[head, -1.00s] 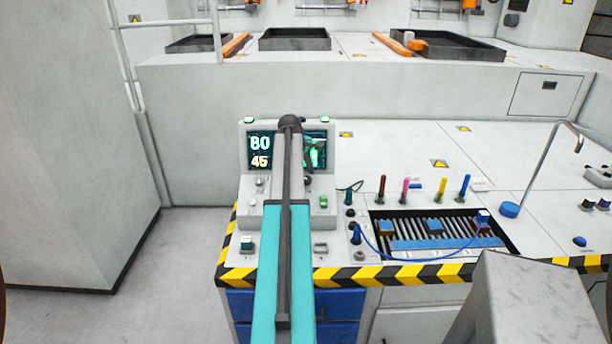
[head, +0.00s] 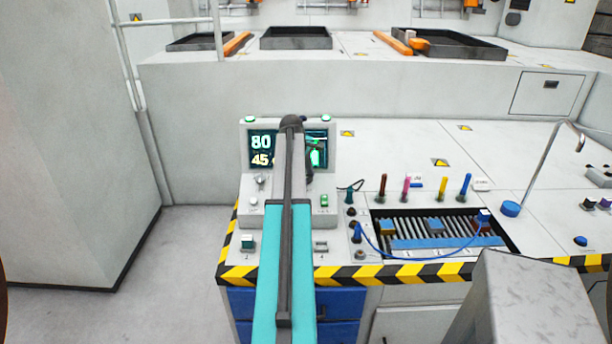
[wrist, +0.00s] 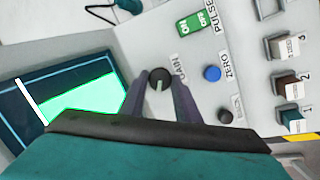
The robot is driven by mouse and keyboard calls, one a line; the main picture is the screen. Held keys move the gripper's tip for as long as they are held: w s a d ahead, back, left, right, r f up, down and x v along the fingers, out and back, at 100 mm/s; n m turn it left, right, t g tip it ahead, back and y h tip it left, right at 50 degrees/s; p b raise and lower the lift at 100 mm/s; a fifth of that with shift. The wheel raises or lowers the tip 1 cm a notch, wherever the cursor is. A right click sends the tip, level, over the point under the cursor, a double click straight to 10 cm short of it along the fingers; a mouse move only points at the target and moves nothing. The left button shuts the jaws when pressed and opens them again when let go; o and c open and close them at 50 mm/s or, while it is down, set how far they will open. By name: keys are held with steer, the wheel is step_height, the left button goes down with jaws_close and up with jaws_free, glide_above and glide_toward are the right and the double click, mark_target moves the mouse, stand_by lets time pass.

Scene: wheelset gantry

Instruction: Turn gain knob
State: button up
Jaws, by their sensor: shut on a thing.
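The gain knob (wrist: 159,79) is a small dark round knob with a pale pointer mark, beside the printed word GAIN in the wrist view. My gripper (wrist: 158,88) has its two grey fingers on either side of the knob and is shut on it. In the head view my arm hides the gain knob and most of the gripper. The console screen (head: 262,149) shows the numbers 80 and 45 at left. Its right part (wrist: 78,103) shows a bright green area with a white bar.
Near the knob are a green ON/OFF pulse switch (wrist: 196,23), a blue zero button (wrist: 212,73) and several numbered square buttons at the panel's right edge. In the head view, colored probes (head: 443,188) and a roller tray (head: 440,243) stand right of the console.

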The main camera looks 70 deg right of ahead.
steer(key=m, duration=0.3)
steer(key=shift+d+y, duration=0.1)
steer(key=shift+y, duration=0.3)
steer(key=shift+s+m+t+y, duration=0.15)
steer(key=shift+m+t+y, duration=0.25)
steer(key=shift+m, duration=1.8)
steer(key=o, duration=1)
steer(key=shift+o, duration=0.2)
steer(key=shift+r, duration=0.15)
steer(key=b+v, duration=0.2)
steer(key=v, duration=1.1)
steer(key=shift+r, duration=0.25)
